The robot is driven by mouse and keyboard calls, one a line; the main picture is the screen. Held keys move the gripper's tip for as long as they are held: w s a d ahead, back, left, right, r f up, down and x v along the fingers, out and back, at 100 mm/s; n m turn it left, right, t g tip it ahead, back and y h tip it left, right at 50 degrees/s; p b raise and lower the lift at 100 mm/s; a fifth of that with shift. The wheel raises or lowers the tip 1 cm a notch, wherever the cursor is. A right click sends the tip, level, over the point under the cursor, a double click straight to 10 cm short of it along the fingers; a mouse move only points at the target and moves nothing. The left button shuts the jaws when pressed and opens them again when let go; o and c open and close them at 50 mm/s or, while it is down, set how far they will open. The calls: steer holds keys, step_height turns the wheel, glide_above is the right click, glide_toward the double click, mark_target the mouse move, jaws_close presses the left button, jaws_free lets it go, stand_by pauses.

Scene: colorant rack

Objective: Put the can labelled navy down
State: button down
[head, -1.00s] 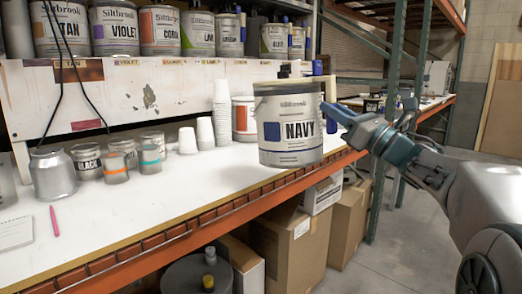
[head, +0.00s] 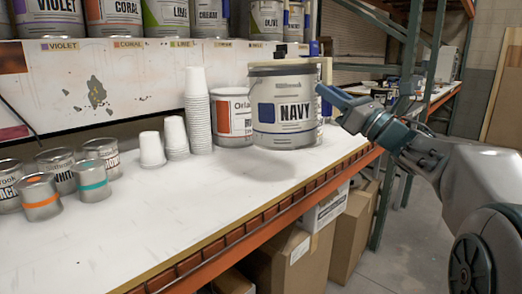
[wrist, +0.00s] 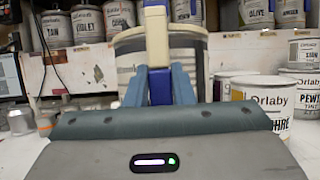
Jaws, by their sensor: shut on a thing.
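The can labelled NAVY (head: 284,112) is a grey-white paint can with a dark blue label, upright. It hangs a little above the white bench top (head: 190,210), with a soft shadow below it. My gripper (head: 335,97) reaches in from the right and is shut on the can at its right side, by a beige and blue handle. In the wrist view the blue fingers (wrist: 160,84) close on the handle (wrist: 157,35). The can's pale wall (wrist: 126,62) shows behind them, and its label is hidden there.
An Orlaby can (head: 232,118) and stacked white cups (head: 197,110) stand behind and left of the held can. Small cans (head: 92,180) stand at the left. Paint cans line the shelf above. The bench front edge (head: 250,213) has an orange rail. The middle front of the bench is clear.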

mark_target(281, 134)
steer(key=w+a+f, duration=0.1)
steer(key=a+f, duration=0.1)
steer(key=a, duration=0.1)
steer(key=w+a+f+b, duration=0.1)
steer(key=a+f, duration=0.1)
steer(key=a, duration=0.2)
steer(key=w+a+f, duration=0.1)
steer(key=a+f, duration=0.1)
steer(key=a, duration=0.1)
steer(key=shift+w+a+f, duration=0.15)
steer(key=shift+w+a, duration=0.25)
steer(key=shift+f+b, duration=0.65)
steer(key=shift+f, duration=1.55)
